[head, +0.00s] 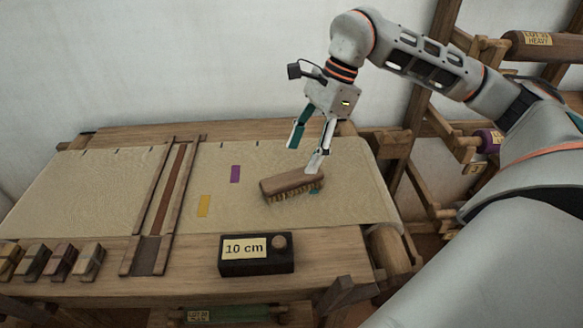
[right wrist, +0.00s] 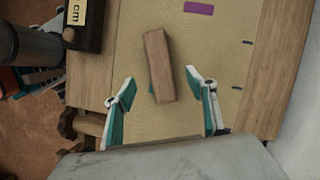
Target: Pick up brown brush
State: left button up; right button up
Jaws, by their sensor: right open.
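The brown brush (head: 290,183) lies on the cream cloth of the loom, wooden back up and bristles toward the front. In the right wrist view the brush (right wrist: 158,62) runs lengthwise, its near end at the mouth of the jaws. My right gripper (head: 306,158) is open and empty, above and just behind the brush. In the right wrist view the gripper's fingers (right wrist: 160,86) stand apart on either side of the brush's near end, with gaps on both sides. My left gripper is not in view.
A black box marked "10 cm" (head: 256,255) stands on the front beam. A wooden frame (head: 160,210) crosses the cloth (head: 90,185) at left, with several wooden blocks (head: 60,260) front left. Purple (head: 235,174) and yellow (head: 204,206) patches mark the cloth. A rack (head: 440,130) stands at right.

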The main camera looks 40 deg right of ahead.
aim_at(293, 176)
jog(key=shift+w+f, duration=0.15)
jog(key=shift+f, duration=0.05)
jog(key=shift+x, duration=1.15)
jog(key=b+x, duration=0.1)
jog(key=x, duration=0.4)
jog(key=shift+a, duration=0.1)
jog(key=c, duration=1.2)
